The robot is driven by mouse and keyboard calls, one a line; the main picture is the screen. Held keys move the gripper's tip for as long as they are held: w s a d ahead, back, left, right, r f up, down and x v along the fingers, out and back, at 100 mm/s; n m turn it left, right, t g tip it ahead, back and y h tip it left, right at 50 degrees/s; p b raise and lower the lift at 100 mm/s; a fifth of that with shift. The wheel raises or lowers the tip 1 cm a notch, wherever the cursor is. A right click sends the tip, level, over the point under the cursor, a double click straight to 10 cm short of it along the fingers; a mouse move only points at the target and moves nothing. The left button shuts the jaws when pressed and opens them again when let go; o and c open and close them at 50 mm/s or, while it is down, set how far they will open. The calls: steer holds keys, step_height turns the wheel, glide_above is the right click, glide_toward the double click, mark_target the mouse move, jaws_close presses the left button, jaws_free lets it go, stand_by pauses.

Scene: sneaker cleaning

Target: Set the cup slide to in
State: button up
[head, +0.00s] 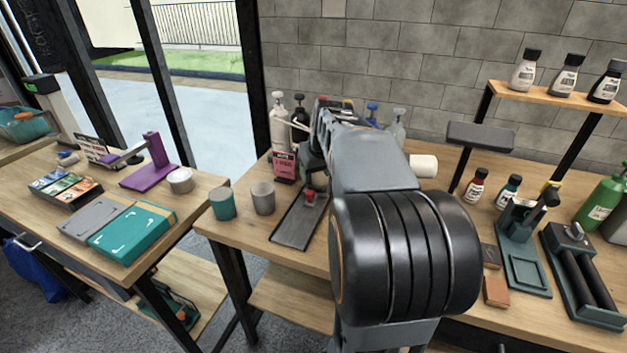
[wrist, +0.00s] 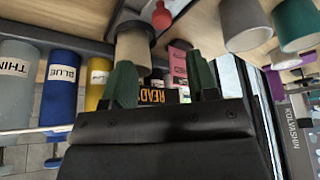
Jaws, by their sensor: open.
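The cup slide (head: 290,232) is a flat dark grey track on the middle bench, with a red knob (head: 309,196) towards its far end. The red knob also shows at the top of the wrist view (wrist: 161,18). In the head view my arm hides the gripper and the ground behind the slide's far end.
A teal cup (head: 222,204) and a grey cup (head: 263,198) stand left of the slide. A pink sign (head: 285,167) stands behind it. Labelled bottles, including a blue one (wrist: 60,90), are at the wrist view's left. A teal press (head: 521,245) stands at right.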

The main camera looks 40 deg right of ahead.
steer(key=shift+v, duration=2.35)
